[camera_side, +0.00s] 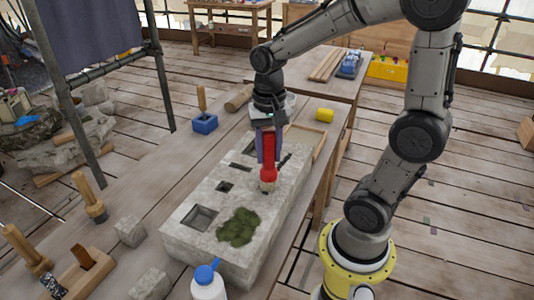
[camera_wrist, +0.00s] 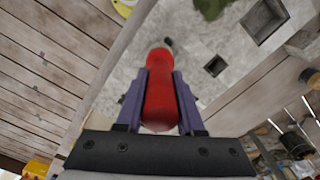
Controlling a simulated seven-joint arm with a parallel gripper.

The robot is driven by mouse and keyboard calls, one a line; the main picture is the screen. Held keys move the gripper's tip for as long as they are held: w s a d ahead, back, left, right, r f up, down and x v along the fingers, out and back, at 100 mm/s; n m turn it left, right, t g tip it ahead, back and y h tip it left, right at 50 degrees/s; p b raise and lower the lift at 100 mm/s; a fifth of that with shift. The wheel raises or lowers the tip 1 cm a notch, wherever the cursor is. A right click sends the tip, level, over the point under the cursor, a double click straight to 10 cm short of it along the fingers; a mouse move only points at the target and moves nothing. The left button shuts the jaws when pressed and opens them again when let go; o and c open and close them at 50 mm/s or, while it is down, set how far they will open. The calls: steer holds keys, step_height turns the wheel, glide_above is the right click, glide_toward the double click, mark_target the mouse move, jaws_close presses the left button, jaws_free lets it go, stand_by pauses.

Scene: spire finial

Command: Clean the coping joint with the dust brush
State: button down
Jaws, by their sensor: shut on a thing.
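My gripper (camera_side: 268,158), with purple fingers, is shut on the red handle of the dust brush (camera_side: 269,173). The brush points down with its pale bristle end at the top of the pale coping stone (camera_side: 200,240); I cannot tell whether the bristles touch. In the wrist view the red handle (camera_wrist: 160,92) stands between the fingers (camera_wrist: 161,76) and hides the bristles. The stone top has several dark square and slot-shaped recesses. A dark narrow mark (camera_side: 285,159) lies just right of the brush; I cannot tell whether it is the joint.
A white bottle with a blue cap (camera_side: 207,283) stands in front. A blue block (camera_side: 204,123) and yellow cylinder (camera_side: 324,115) are farther back.

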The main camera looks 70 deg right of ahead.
steer(key=shift+d, duration=0.2)
steer(key=shift+d+f, duration=0.1)
steer(key=shift+d, duration=1.25)
steer(key=shift+d, duration=0.15)
steer(key=shift+d, duration=1.35)
steer(key=shift+d, duration=0.15)
steer(key=shift+d, duration=1.4)
steer(key=shift+d, duration=0.1)
steer(key=shift+d, duration=1.4)
